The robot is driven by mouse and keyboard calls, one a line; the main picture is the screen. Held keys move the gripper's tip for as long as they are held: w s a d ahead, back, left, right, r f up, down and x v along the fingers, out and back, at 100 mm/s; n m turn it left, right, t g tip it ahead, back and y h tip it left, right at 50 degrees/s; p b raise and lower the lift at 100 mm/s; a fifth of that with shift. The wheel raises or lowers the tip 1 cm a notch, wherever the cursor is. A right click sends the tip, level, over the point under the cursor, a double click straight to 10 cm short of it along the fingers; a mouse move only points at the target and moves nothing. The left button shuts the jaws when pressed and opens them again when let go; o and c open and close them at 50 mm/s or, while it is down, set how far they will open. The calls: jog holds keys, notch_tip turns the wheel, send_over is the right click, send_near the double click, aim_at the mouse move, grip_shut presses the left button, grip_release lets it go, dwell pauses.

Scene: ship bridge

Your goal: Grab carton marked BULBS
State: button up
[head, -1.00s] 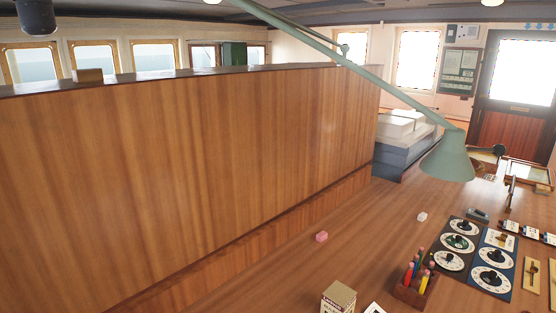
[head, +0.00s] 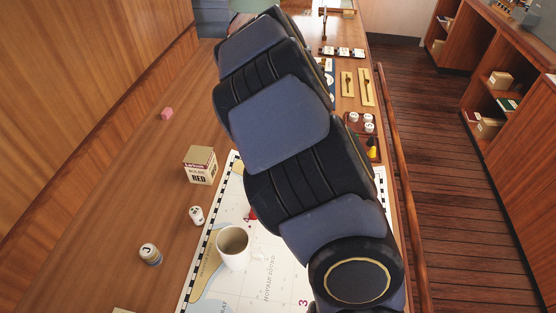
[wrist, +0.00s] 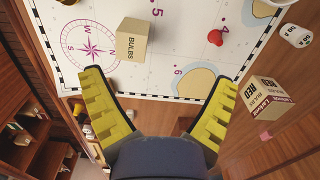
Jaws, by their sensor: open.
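A tan carton marked BULBS (wrist: 132,42) sits on the white chart (wrist: 110,75) in the wrist view, ahead of my gripper and left of its middle. My gripper (wrist: 158,80) is open, its yellow fingers spread wide with nothing between them. The carton is apart from both fingers. In the head view my arm covers part of the chart (head: 225,187), and I cannot see this carton there.
A red piece (wrist: 215,37) stands on the chart right of the carton. A mug (head: 233,250) stands on the chart in the head view. A small white container (head: 196,215), another small container (head: 150,254) and a pink block (head: 167,114) are on the desk. A wooden rail (head: 398,165) edges it.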

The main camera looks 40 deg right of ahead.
jog(key=shift+m, duration=0.6)
jog(key=d+f, duration=0.2)
jog(key=f, duration=0.1)
jog(key=d+f, duration=0.3)
jog(key=shift+s+f, duration=0.1)
jog(key=shift+s, duration=0.05)
jog(key=f, duration=0.6)
jog(key=shift+s, duration=0.4)
jog(key=shift+f, duration=0.8)
jog(key=c, duration=1.1)
